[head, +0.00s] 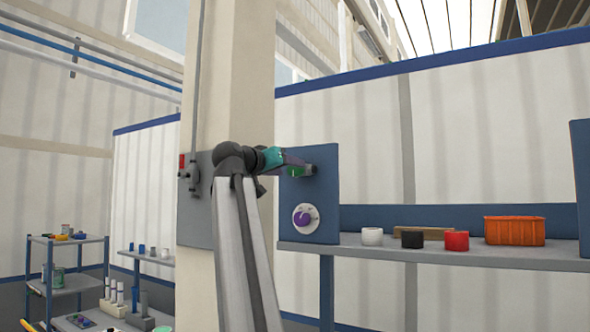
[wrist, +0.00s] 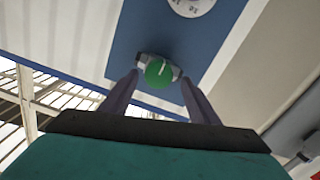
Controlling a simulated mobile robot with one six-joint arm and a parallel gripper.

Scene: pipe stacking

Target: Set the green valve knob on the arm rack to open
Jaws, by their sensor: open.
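The green valve knob (wrist: 159,72) is round with a short white line on its face, tilted slightly in the wrist view. It sits on the blue panel (wrist: 122,52) of the rack. In the head view, the green knob (head: 294,171) shows only in part beside my gripper (head: 306,168), at the upper part of the blue panel (head: 326,200). In the wrist view, my gripper (wrist: 160,76) is open, with one finger on each side of the knob. Whether the fingertips touch it I cannot tell. Any marks around the knob are hidden or too small to read.
A purple knob (head: 303,218) on a white dial is lower on the same panel. A pillar (head: 235,90) stands left of the rack.

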